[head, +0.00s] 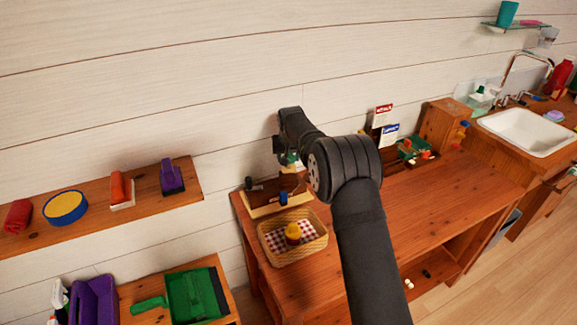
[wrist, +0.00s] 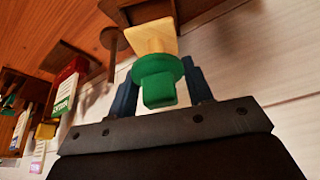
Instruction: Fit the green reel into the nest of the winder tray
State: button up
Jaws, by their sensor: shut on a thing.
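My gripper (head: 289,159) reaches down above the winder tray at the left end of the workbench. In the wrist view its two dark fingers (wrist: 160,83) are shut on the green reel (wrist: 158,82), one on each side. The reel shows only as a small green patch in the head view (head: 292,158). The winder tray (head: 272,207) has a pale front edge, a dark inside and a dark knobbed post. In the wrist view a pale wooden block (wrist: 152,38) and a dark peg (wrist: 114,42) lie beyond the reel. The nest cannot be made out; I cannot tell whether the reel touches anything.
A basket (head: 268,243) with a checked cloth and a yellow item stands just in front of the tray. A blue item (head: 283,197) is at the tray's front. Cards (head: 390,133) and a wooden box (head: 445,127) stand farther right. The bench's right front is clear.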

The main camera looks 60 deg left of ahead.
jog(key=shift+f, duration=2.05)
jog(key=shift+f, duration=0.1)
jog(key=o, duration=1)
jog(key=v, duration=1.2)
jog(key=shift+s, duration=0.1)
